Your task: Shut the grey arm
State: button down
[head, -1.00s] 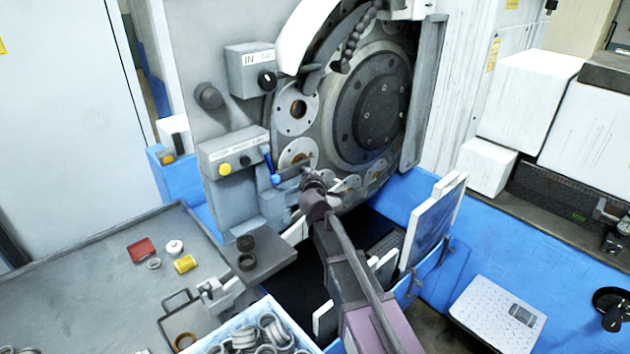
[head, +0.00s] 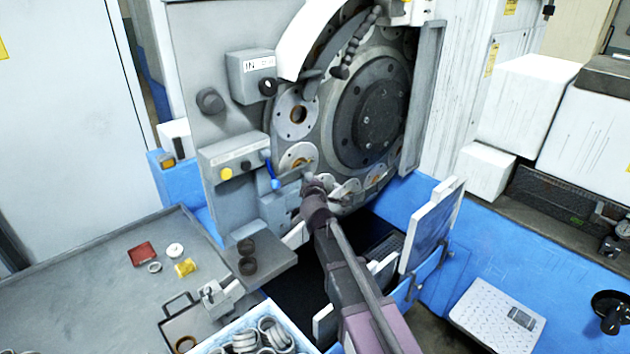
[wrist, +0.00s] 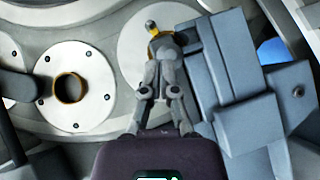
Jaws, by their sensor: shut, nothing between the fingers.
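A grey, block-shaped arm (head: 290,184) sits at the lower left of the machine's round face, beside the lower flanged disc (head: 297,156). In the wrist view the grey arm (wrist: 224,58) stands tilted just right of my fingers. My gripper (head: 309,178) is at the arm's right end in the head view. In the wrist view my gripper (wrist: 158,52) is shut and empty, with its fingertips in front of a pale disc. I cannot tell whether the fingers touch the arm. My own wrist hides part of the area below.
A blue lever (head: 274,172) hangs from the button box (head: 232,158), left of the arm. A small shelf with dark rings (head: 247,256) juts out below. A blue-edged bin of rings (head: 253,335) and the grey table (head: 95,290) lie at front left.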

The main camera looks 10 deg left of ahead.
jog(key=s+d+r+p, duration=0.2)
jog(key=s+d, duration=0.5)
jog(key=d, duration=0.1)
jog(key=shift+d+r, duration=0.35)
jog(key=s+d+f+m+g+h, duration=0.25)
jog(key=d+f+m+g, duration=0.2)
jog(key=d, duration=0.35)
jog(key=s+d+f+m+g+h, duration=0.2)
jog(key=s+d+f+m+g, duration=0.1)
jog(key=s+d+f+m, duration=0.25)
jog(key=s+d+f+m+g+y, duration=0.1)
jog(key=s+d+f+m+g, duration=0.1)
jog(key=s, duration=0.5)
jog(key=s+d+f+m+g+y, duration=0.1)
jog(key=s+d+f+m+g, duration=0.1)
jog(key=s+d+m+g, duration=0.3)
jog(key=shift+s+d+f+g, duration=0.15)
jog(key=shift+s+f+g, duration=0.25)
jog(key=shift+s, duration=0.55)
